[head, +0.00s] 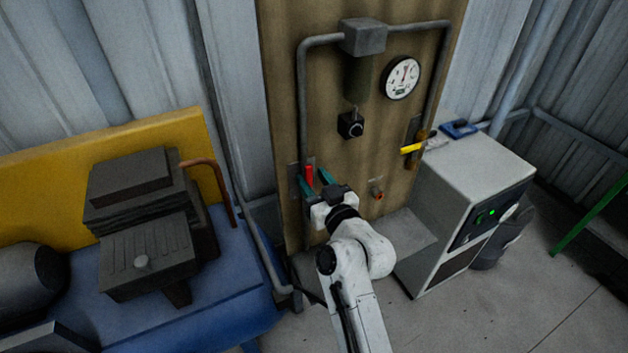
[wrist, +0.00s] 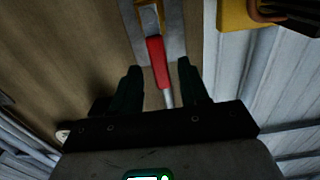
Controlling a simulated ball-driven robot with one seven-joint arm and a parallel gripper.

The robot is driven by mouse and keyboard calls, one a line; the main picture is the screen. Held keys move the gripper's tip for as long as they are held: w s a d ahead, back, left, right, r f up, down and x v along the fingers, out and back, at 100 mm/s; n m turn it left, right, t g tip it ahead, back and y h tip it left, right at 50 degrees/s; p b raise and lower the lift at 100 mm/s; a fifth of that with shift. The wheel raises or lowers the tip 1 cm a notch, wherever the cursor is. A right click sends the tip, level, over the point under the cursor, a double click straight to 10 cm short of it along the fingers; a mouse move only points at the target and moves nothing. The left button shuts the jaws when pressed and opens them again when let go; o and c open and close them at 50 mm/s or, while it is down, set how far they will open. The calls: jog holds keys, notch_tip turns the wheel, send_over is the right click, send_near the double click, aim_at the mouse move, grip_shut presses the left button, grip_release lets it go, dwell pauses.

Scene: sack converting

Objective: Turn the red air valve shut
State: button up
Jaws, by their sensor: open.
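The red air valve's handle (head: 309,176) stands nearly upright at the lower left of the brown board, below the left grey pipe. In the wrist view the red grip (wrist: 157,62) sits on a pale metal lever that runs down between my fingers. My gripper (head: 314,181) is open, with one dark green finger on each side of the handle. In the wrist view, gaps show between the handle and both fingers of my gripper (wrist: 160,82). I cannot tell how deep the handle lies between them. The valve body is partly hidden in the head view.
A yellow-handled valve (head: 411,149) and a round gauge (head: 402,77) are on the board's right side. A black knob (head: 351,126) is mid-board. A grey cabinet (head: 465,190) stands right, and a blue bench with a dark machine (head: 148,250) stands left.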

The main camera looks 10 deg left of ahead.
jog(key=shift+w+a, duration=0.1)
jog(key=shift+c, duration=0.2)
grip_shut()
dwell(0.5)
